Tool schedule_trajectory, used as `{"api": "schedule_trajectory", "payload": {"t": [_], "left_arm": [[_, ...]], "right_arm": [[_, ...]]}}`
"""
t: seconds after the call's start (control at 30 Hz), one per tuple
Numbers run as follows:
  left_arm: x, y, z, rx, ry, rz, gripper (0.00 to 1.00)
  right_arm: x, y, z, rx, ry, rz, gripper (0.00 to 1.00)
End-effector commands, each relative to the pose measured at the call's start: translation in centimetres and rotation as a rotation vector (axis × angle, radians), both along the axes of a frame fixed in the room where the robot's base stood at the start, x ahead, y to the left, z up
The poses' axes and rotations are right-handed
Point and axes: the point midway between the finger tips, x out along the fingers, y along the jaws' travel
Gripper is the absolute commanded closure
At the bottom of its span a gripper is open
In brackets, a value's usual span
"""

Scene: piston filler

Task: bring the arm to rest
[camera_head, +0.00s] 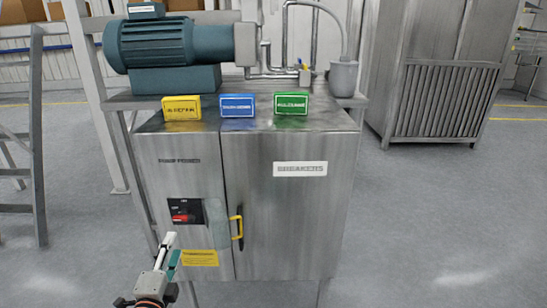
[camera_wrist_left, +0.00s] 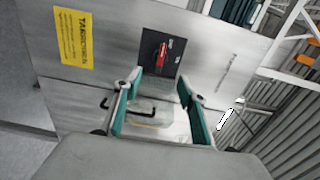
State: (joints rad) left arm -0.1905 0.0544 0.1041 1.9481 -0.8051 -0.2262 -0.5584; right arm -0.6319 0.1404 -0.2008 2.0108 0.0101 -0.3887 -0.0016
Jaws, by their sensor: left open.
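My left gripper (camera_head: 170,243) comes in from the bottom left in the head view, in front of the lower left part of a steel cabinet (camera_head: 300,225). It is open, and nothing shows in its grip. In the left wrist view its two teal-padded fingers (camera_wrist_left: 153,85) are spread apart, with the cabinet front beyond them. A red switch on a black plate (camera_head: 186,211) is on the cabinet's left panel, up and to the right of the gripper. The switch also shows beyond the fingers in the left wrist view (camera_wrist_left: 161,52). My right gripper is in neither view.
A yellow and black handle (camera_head: 237,227) stands out from the cabinet front. A yellow label (camera_head: 199,258) is below the switch. Yellow (camera_head: 182,108), blue (camera_head: 238,106) and green (camera_head: 291,104) boxes stand on top, before a teal motor (camera_head: 165,45). Floor is clear at right.

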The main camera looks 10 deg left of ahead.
Motion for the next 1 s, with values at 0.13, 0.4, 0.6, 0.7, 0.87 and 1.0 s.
{"api": "schedule_trajectory", "payload": {"t": [0.13,0.4,0.6,0.7,0.87,1.0], "left_arm": [[-1.7,-2.0,-2.5,-0.141,0.040,-0.034,0.59],[-11.5,-11.3,-12.6,-0.808,0.270,-0.073,0.59],[-19.2,-17.1,-17.2,-1.189,0.437,-0.006,0.59],[-21.5,-18.7,-18.3,-1.295,0.484,0.026,0.59],[-22.8,-19.7,-18.8,-1.356,0.512,0.047,0.59],[-22.8,-19.7,-18.9,-1.356,0.512,0.047,0.72]], "right_arm": [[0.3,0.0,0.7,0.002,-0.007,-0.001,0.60],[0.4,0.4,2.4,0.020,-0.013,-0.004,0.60],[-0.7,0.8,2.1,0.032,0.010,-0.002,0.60],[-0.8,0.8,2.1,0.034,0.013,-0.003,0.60],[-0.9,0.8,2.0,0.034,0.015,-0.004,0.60],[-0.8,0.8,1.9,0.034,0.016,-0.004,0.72]]}}
